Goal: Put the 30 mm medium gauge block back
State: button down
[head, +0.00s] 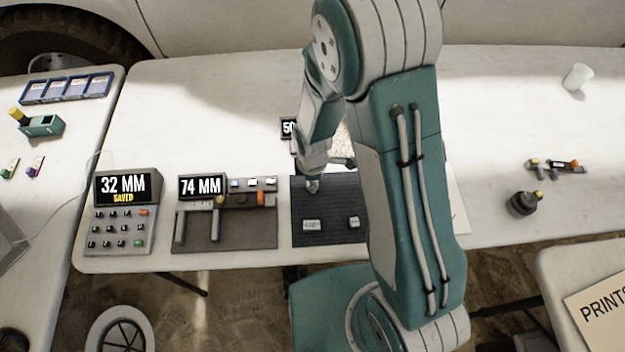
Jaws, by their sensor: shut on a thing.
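My gripper (313,185) is low over the back left part of a dark mat (300,240), partly hidden by my own wrist and arm. It is shut on a small grey thing, probably a gauge block, which is hardly visible between the fingers. I cannot read its size or tell whether it touches the mat. Two small light gauge blocks lie on the mat: a wider one (311,225) at the front left and a smaller one (354,222) to its right. My arm hides the mat's right side.
Left of the mat is a measuring fixture (225,230) reading 74 MM, then a keypad console (125,212) reading 32 MM SAVED. A display starting "50" (288,128) stands behind the mat. A dark round object (522,203) and a white cup (577,77) stand right on the table.

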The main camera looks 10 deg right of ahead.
jog(key=shift+c, duration=2.3)
grip_release()
jog(key=shift+a+f, duration=0.1)
jog(key=shift+a, duration=0.35)
jog(key=shift+d, duration=0.1)
jog(key=shift+d, duration=0.2)
jog(key=shift+r, duration=0.2)
jog(key=s+d+r+m+t, duration=0.1)
jog(key=d+r+m, duration=0.15)
jog(key=r, duration=0.65)
jog(key=s+d+r+m+t, duration=0.1)
jog(key=s+d+r+m, duration=0.15)
jog(key=r, duration=0.55)
jog(key=s+d+r+m+t, duration=0.1)
jog(key=r+m, duration=0.3)
jog(key=r, duration=0.5)
jog(key=s+d+r+m+t, duration=0.2)
jog(key=s+d+r+m, duration=0.2)
jog(key=s+r+m, duration=0.3)
jog(key=shift+s+d+r+m+t, duration=0.2)
jog(key=shift+s+d+m+t, duration=0.15)
jog(key=shift+s+m, duration=0.35)
jog(key=shift+w, duration=0.15)
